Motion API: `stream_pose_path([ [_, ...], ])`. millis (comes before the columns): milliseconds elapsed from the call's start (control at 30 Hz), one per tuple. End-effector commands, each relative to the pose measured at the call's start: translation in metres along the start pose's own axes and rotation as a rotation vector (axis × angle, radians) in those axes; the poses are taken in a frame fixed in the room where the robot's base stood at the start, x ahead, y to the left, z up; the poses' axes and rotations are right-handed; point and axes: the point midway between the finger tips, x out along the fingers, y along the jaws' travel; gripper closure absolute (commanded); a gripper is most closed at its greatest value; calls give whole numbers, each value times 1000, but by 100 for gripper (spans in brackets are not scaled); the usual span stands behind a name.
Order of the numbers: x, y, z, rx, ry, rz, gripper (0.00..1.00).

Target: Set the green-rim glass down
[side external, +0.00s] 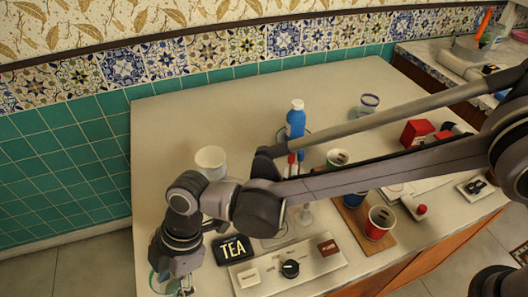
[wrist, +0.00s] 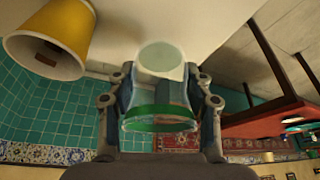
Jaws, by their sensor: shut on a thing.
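The green-rim glass (wrist: 160,95) is clear, with a green band at its rim. In the wrist view it sits between the two fingers of my gripper (wrist: 163,100), which is shut on its sides. Its rim faces the wrist camera and its round base points away. In the side external view my gripper (side external: 178,285) is low at the near left corner of the counter. Only part of the glass (side external: 154,283) shows there, beside the fingers. I cannot tell whether its base touches the counter.
A pale cup (side external: 211,161) stands behind. A blue bottle (side external: 295,122) and red cup (side external: 379,222) are farther right. The counter's left back is clear.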

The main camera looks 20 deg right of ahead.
Motion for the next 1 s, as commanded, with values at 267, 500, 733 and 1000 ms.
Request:
stream_pose_path([
  [267, 31, 0, 13, 0, 0, 0, 83],
  [500, 35, 0, 15, 0, 0, 0, 83],
  [733, 37, 0, 16, 0, 0, 0, 37],
  [1000, 37, 0, 16, 0, 0, 0, 26],
])
